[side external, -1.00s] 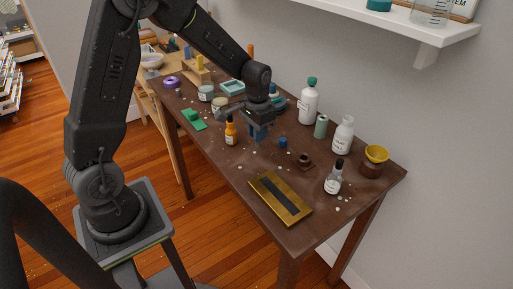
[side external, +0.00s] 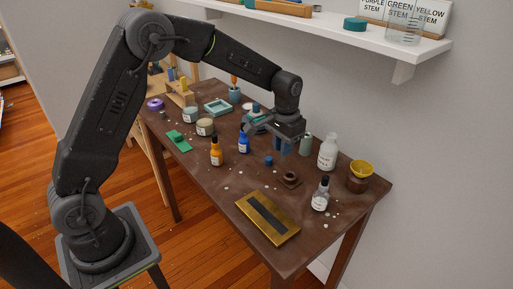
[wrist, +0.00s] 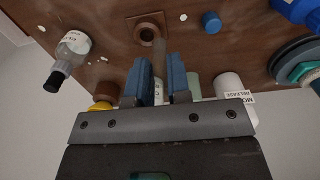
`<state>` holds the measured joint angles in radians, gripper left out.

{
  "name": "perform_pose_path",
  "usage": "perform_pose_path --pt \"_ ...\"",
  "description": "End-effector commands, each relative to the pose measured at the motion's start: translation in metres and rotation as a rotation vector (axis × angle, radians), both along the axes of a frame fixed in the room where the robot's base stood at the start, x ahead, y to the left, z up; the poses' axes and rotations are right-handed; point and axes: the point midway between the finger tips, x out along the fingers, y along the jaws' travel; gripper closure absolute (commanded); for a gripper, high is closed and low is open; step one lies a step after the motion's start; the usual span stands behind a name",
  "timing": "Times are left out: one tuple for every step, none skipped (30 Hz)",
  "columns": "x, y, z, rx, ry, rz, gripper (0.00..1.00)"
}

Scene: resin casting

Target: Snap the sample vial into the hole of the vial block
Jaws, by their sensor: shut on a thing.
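The vial block (side external: 289,180) is a small brown square base with a round raised ring around a hole. It lies on the table in front of my gripper (side external: 284,148). In the wrist view the vial block (wrist: 155,17) is at the top, just beyond the fingertips. My gripper (wrist: 162,66) has blue fingers, shut on a slim, brownish, see-through thing between them, which I take to be the sample vial (wrist: 160,62). Its lower end points towards the block. I cannot make the vial out in the side view. The gripper looks raised above the table, apart from the block.
A blue cap (side external: 269,160) lies left of the block. A clear bottle with a black cap (side external: 320,198), a white bottle (side external: 327,153) and a green cylinder (side external: 306,144) stand nearby. A brass tray (side external: 246,206) lies in front. A blue bottle (side external: 243,143) stands left of the gripper.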

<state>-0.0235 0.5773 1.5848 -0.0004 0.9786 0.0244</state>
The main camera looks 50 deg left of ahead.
Motion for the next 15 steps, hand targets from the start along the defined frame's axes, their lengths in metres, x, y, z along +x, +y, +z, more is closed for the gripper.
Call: perform_pose_path --pt "0.006 -0.009 0.001 0.0 0.0 -0.003 1.0" --pt "0.009 -0.013 0.002 0.0 0.0 -0.003 1.0" --pt "0.011 -0.018 0.003 0.0 0.001 -0.002 1.0" --pt "0.012 -0.02 0.004 0.0 0.001 -0.001 1.0" --pt "0.013 -0.021 0.004 0.0 0.001 0.0 1.0" --pt "0.014 -0.023 0.004 0.0 0.001 0.0 1.0" --pt "0.014 -0.023 0.004 0.0 0.001 0.001 1.0" --pt "0.014 -0.023 0.004 0.0 0.001 0.001 1.0" --pt "0.014 -0.023 0.004 0.0 0.001 0.001 1.0" --pt "0.014 -0.023 0.004 0.0 0.001 0.001 1.0" --pt "0.014 -0.023 0.004 0.0 0.001 0.001 1.0" --pt "0.014 -0.023 0.004 0.0 0.001 0.001 1.0" --pt "0.014 -0.023 0.004 0.0 0.001 0.001 1.0" --pt "0.014 -0.023 0.005 0.0 0.001 0.001 1.0" --pt "0.014 -0.023 0.005 0.0 0.001 0.001 1.0"
